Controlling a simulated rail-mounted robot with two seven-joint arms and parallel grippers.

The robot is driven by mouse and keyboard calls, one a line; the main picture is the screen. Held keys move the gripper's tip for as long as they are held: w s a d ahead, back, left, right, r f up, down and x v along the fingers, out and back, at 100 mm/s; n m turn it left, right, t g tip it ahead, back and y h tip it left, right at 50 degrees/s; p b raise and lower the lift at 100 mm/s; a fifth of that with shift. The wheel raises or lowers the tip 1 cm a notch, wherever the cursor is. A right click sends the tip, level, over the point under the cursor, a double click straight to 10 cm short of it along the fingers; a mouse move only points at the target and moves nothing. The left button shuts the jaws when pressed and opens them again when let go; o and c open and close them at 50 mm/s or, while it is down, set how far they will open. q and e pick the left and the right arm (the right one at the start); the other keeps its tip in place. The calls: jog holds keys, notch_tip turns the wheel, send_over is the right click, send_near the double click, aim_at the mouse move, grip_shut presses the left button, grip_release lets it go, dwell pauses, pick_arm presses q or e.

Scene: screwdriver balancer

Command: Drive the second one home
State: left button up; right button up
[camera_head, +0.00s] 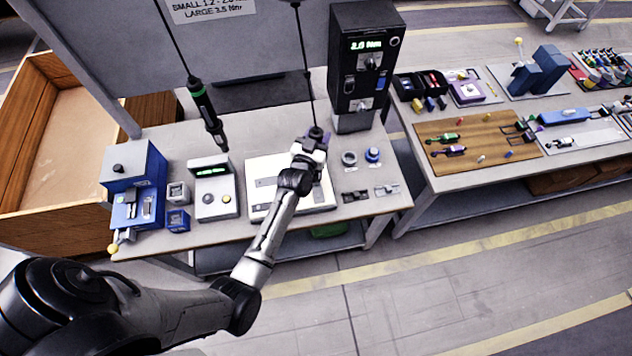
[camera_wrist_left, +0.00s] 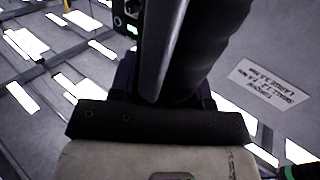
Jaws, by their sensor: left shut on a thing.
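My left gripper (camera_head: 315,142) is over the right part of the white work plate (camera_head: 256,165) on the bench. It is shut on a dark screwdriver that hangs from the right-hand cable (camera_head: 304,55); gripper and arm hide most of the tool in the head view. In the left wrist view a thick dark body (camera_wrist_left: 207,45) stands up between the jaws. A second screwdriver, black with green bands (camera_head: 203,108), hangs free on the left-hand cable. The tool tip and any screws under my gripper are hidden. My right gripper is not in view.
A tall black torque unit (camera_head: 352,100) with a green display stands behind my gripper. A small white box with a green display (camera_head: 213,200) and a blue device (camera_head: 147,170) stand left. Two round parts (camera_head: 372,155) lie right. A second bench (camera_head: 455,175) is further right.

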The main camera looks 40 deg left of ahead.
aim_at(315, 132)
pick_arm(q)
jog(key=shift+f, duration=0.4)
jog(key=shift+f+b, duration=0.4)
jog(key=shift+f, duration=0.05)
dwell(0.7)
jog(key=shift+r, duration=0.1)
jog(key=shift+r+p, duration=0.85)
jog(key=shift+p, duration=0.1)
jog(key=shift+r+p, duration=2.15)
jog(key=shift+r, duration=0.15)
